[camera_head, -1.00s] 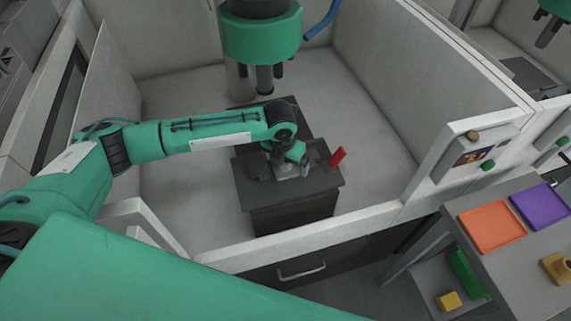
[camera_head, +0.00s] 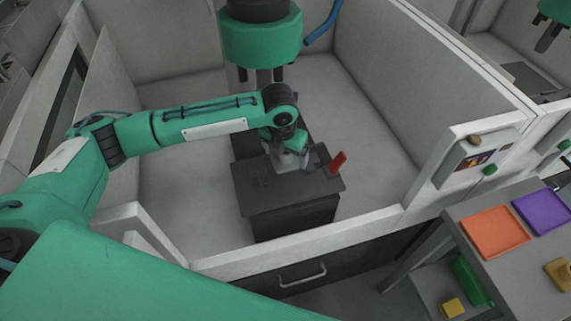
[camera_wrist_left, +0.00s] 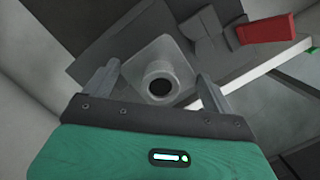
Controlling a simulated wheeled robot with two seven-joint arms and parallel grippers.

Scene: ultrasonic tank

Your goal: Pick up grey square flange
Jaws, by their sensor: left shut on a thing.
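The grey square flange (camera_wrist_left: 172,62) is a square plate with a round, hollow collar, seen between the two fingers in the left wrist view. My left gripper (camera_wrist_left: 158,74) is shut on it, with one finger at each side. In the head view the left gripper (camera_head: 288,152) points down over the dark block, and the flange (camera_head: 293,161) shows as a small pale shape under it, partly hidden by the gripper. The gap between flange and block is hard to judge. My right gripper is not in view.
The dark block (camera_head: 290,212) stands inside a white-walled booth, with a red piece (camera_head: 338,161) at its right edge. A green-collared machine head (camera_head: 262,38) hangs behind my arm. A bench with an orange tray (camera_head: 494,231) and a purple tray (camera_head: 543,210) is outside, at right.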

